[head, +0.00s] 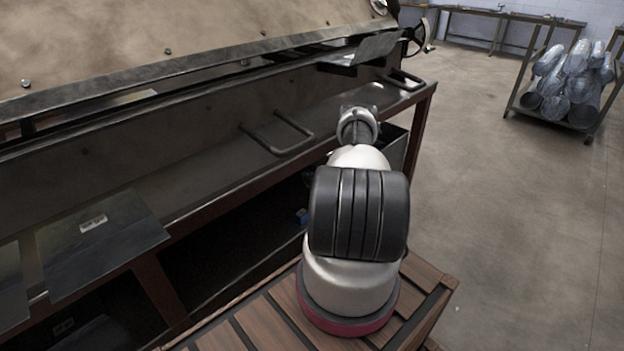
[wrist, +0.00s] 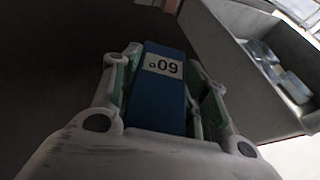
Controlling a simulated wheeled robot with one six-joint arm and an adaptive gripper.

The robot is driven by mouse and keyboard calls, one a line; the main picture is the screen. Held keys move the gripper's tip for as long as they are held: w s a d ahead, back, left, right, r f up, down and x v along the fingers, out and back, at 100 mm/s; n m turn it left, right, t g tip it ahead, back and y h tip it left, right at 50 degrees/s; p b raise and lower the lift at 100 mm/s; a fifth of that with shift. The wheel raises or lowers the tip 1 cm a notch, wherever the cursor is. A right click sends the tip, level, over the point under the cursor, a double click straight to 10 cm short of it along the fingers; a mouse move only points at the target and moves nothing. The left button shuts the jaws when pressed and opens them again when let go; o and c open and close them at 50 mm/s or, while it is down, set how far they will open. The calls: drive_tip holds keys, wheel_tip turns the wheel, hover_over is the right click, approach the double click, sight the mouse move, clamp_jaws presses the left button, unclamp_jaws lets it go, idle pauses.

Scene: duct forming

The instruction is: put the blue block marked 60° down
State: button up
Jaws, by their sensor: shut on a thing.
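The blue block (wrist: 160,97) shows in the middle of the wrist view, with a white label that reads 60° upside down. My gripper (wrist: 165,85) is shut on it, with one finger along each side of the block. The surface beyond the block is dark, and I cannot tell whether the block touches anything below. In the head view my own arm hides the gripper and the block it holds.
A grey bin (wrist: 240,75) with light pieces inside stands at the right in the wrist view. In the head view a long metal machine (head: 200,140) with bar handles runs along the left. Metal sheets (head: 100,245) lie at its front. A cart (head: 560,110) of wrapped ducts stands far right; the floor between is clear.

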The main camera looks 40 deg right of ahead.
drive_tip(key=shift+s+a+f, duration=0.3)
drive_tip(key=shift+s+f, duration=0.05)
drive_tip(key=shift+f, duration=0.3)
drive_tip(key=o, duration=1.4)
drive_tip(key=shift+f, duration=0.1)
drive_tip(key=v, duration=0.4)
drive_tip(key=r+v, duration=0.1)
drive_tip(key=v, duration=0.6)
drive_tip(key=shift+s+d+r, duration=0.1)
drive_tip(key=shift+d+r, duration=0.05)
drive_tip(key=shift+r, duration=0.25)
